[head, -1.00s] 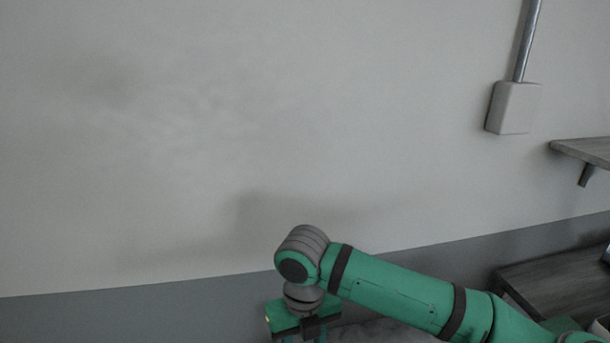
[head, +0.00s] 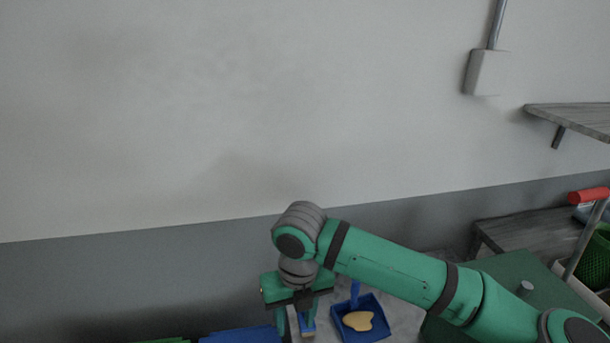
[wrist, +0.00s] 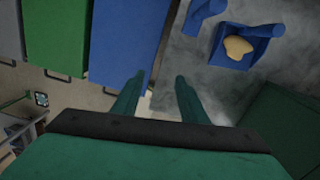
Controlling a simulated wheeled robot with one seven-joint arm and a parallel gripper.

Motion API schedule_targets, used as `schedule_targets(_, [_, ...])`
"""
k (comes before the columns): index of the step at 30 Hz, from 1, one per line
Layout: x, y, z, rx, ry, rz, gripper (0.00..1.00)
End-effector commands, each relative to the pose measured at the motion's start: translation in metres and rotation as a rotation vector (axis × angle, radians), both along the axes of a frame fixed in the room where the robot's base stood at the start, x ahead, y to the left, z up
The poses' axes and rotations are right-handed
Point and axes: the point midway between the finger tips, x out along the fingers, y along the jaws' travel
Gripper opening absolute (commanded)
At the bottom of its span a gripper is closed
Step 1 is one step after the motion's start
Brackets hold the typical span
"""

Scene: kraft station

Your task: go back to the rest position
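My gripper (head: 295,322) hangs fingers-down at the end of my green arm, low in the head view. In the wrist view my gripper (wrist: 155,92) has its two green fingers well apart, with nothing held between them. A blue dustpan (head: 374,305) holding a tan, flat blob (head: 358,321) lies to the right of the gripper on a grey surface. The dustpan also shows at the top right of the wrist view (wrist: 264,32). A blue piece (wrist: 202,10), perhaps a brush, lies left of the dustpan, apart from the fingers.
Blue (wrist: 122,35) and green (wrist: 58,38) panels or bins lie left of the gripper. A wooden shelf (head: 575,118) and a white wall box (head: 487,73) are at upper right. A red-handled item (head: 588,196) and green basket (head: 597,255) stand at far right. The wall ahead is bare.

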Motion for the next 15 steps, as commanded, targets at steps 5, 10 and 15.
schedule_targets(5, [0.005, 0.028, -0.003, 0.086, -0.026, -0.025, 0.39])
schedule_targets(10, [0.01, 0.06, -0.003, 0.192, -0.053, -0.061, 0.39])
schedule_targets(15, [0.015, 0.103, 0.0, 0.344, -0.076, -0.122, 0.39])
